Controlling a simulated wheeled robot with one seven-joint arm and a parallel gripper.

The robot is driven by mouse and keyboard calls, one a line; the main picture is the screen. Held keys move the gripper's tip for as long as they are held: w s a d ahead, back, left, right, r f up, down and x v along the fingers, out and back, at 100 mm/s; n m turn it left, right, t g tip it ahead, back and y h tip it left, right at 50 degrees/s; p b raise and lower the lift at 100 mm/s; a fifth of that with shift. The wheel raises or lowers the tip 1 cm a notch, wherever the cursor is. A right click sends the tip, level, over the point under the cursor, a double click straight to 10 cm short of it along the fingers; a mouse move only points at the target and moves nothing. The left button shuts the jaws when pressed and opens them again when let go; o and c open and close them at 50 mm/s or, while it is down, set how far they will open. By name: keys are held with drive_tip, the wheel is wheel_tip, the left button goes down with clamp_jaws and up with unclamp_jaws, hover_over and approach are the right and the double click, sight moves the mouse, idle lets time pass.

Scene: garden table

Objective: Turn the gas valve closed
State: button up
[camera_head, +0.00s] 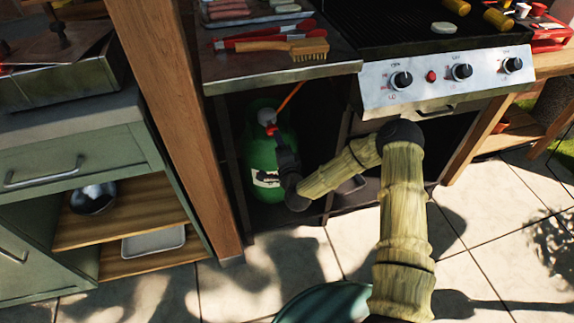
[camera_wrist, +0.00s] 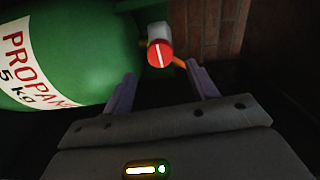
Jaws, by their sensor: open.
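The green propane bottle (camera_head: 262,165) stands in the open cabinet under the grill's side shelf. In the wrist view the bottle (camera_wrist: 85,45) fills the upper left, its white label reading propane. The gas valve is a round red knob (camera_wrist: 159,54) with a white line, beside a grey fitting; the red part also shows in the head view (camera_head: 271,130). My gripper (camera_wrist: 163,85) is open and empty, its two fingers apart, with the knob beyond and between them. In the head view my gripper (camera_head: 283,143) is dark and close to the bottle's top; its fingertips are hard to make out there.
An orange hose (camera_head: 291,97) runs up from the valve. The cabinet post (camera_head: 338,150) and the shelf (camera_head: 285,75) above bound the space around my arm. A wooden post (camera_head: 178,120) stands left. The grill's control panel (camera_head: 440,80) is to the right. A brick wall (camera_wrist: 215,35) lies behind.

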drive_tip(key=p+v, duration=0.1)
drive_tip(key=v, duration=0.9)
drive_tip(key=shift+p, duration=0.4)
drive_tip(key=shift+s, duration=0.1)
drive_tip(key=s+d+r+n+g+h, duration=0.3)
drive_tip(key=s+d+r+n+g, duration=0.45)
drive_tip(key=s, duration=0.25)
drive_tip(key=s+d+r+n+g+h, duration=0.2)
drive_tip(key=s+d+r+n+g, duration=0.55)
drive_tip(key=s, duration=0.25)
wheel_tip(320, 180, up, 35)
drive_tip(key=m+p, duration=0.1)
drive_tip(key=p, duration=3.3)
drive_tip(key=shift+d+r+p, duration=0.15)
drive_tip(key=shift+r+p, duration=0.05)
drive_tip(key=shift+p, duration=0.15)
